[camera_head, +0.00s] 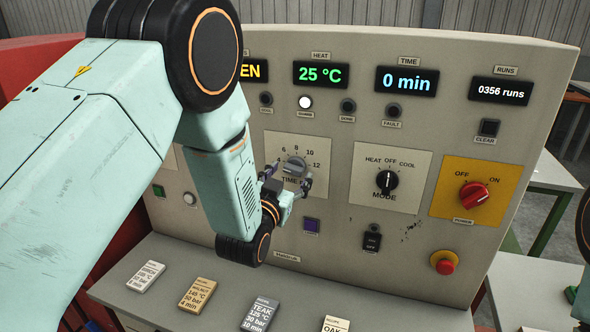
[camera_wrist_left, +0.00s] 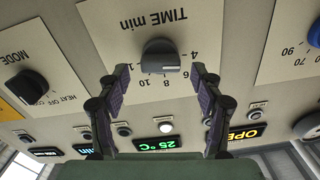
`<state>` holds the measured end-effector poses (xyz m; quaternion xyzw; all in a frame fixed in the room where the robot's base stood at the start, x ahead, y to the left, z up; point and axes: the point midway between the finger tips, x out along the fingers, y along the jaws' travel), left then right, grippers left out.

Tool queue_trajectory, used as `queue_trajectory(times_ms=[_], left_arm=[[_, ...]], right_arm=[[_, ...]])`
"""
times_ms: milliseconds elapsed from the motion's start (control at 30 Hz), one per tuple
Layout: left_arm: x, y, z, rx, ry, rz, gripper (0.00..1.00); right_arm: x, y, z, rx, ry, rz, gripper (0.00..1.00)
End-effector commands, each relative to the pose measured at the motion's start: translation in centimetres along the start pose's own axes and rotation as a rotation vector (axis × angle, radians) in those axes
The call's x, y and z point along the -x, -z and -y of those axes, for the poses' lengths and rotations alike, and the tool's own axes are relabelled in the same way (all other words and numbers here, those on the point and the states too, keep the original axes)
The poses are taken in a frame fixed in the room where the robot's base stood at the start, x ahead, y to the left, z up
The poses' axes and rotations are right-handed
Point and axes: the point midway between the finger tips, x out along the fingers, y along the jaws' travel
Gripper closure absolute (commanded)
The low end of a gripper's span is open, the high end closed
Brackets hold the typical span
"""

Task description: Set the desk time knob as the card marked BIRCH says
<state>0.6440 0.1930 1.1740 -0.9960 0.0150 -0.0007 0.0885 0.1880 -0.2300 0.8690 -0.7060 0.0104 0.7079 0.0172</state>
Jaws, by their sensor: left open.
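The time knob (camera_head: 294,166) is a dark grey knob on a white plate marked TIME min, on the press front. In the left wrist view the knob (camera_wrist_left: 160,54) sits just ahead of my left gripper (camera_wrist_left: 160,72). The fingers are open on either side, apart from it as far as I can tell. In the head view my left gripper (camera_head: 288,182) is at the plate's lower part. The blue time display (camera_head: 407,82) reads 0 min. The white BIRCH card (camera_head: 146,277) lies at the shelf's left; its small lines are hard to read. My right gripper is out of view.
Other cards lie along the shelf: WALNUT (camera_head: 198,295), TEAK (camera_head: 259,314) and OAK (camera_head: 336,325). The mode knob (camera_head: 387,181), red power switch (camera_head: 474,194) and red stop button (camera_head: 444,262) are to the right.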

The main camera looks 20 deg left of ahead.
Motion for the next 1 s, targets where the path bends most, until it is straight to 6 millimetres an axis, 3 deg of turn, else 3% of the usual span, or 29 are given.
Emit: queue_trajectory(times_ms=[233, 567, 1000], left_arm=[[-1.9, 0.1, -0.3, 0.000, -0.003, 0.000, 0.34], [-2.2, 0.0, -0.6, 0.000, -0.005, 0.001, 0.35], [-2.2, 0.0, -0.5, 0.000, -0.003, 0.001, 0.72]], right_arm=[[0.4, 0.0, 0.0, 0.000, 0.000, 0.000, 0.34], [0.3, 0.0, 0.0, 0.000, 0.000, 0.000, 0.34], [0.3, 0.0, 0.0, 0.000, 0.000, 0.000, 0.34]])
